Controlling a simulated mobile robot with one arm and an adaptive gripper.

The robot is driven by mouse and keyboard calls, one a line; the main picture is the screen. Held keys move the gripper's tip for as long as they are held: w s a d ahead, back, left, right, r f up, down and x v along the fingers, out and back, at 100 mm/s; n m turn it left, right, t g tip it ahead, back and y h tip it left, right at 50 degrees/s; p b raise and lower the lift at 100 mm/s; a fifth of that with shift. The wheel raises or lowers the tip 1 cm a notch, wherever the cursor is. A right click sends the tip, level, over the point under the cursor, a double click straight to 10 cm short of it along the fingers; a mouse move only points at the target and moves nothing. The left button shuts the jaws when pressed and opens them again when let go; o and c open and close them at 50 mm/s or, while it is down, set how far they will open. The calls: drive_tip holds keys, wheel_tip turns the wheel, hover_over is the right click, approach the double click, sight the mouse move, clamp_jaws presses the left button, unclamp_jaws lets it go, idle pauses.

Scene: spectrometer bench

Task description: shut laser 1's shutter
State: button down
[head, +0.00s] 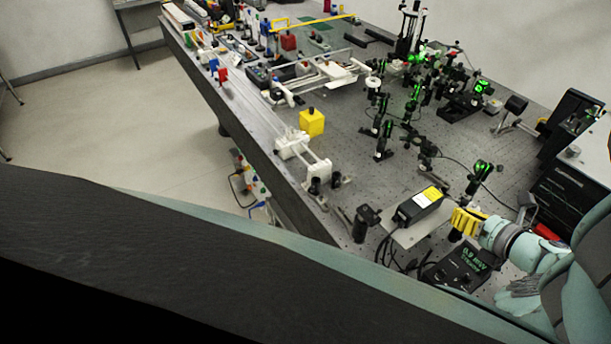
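A black laser box (415,208) with a yellow label on top sits on a light plate near the front edge of the optical bench. I take it to be laser 1, but no number is readable. Its shutter is too small to make out. Green light glows on several optics behind it. My gripper (464,221), with yellow fingers, comes in from the right, just right of the laser box. It looks apart from the box. Whether its fingers are open or shut is not clear.
A black control box (460,268) with green lettering stands below my gripper. Cables lie beside it. Green-lit optic mounts (482,170) stand behind. A yellow cube (312,122) sits further left. A black drawer cabinet (570,190) stands right. Some breadboard left of the laser is clear.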

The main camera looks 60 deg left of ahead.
drive_tip(key=shift+a+r+h+p, duration=0.3)
drive_tip(key=shift+r+h+p, duration=0.75)
drive_tip(key=shift+p, duration=2.25)
drive_tip(key=shift+a+h+p, duration=0.1)
drive_tip(key=shift+h+p, duration=0.65)
drive_tip(key=shift+p, duration=0.5)
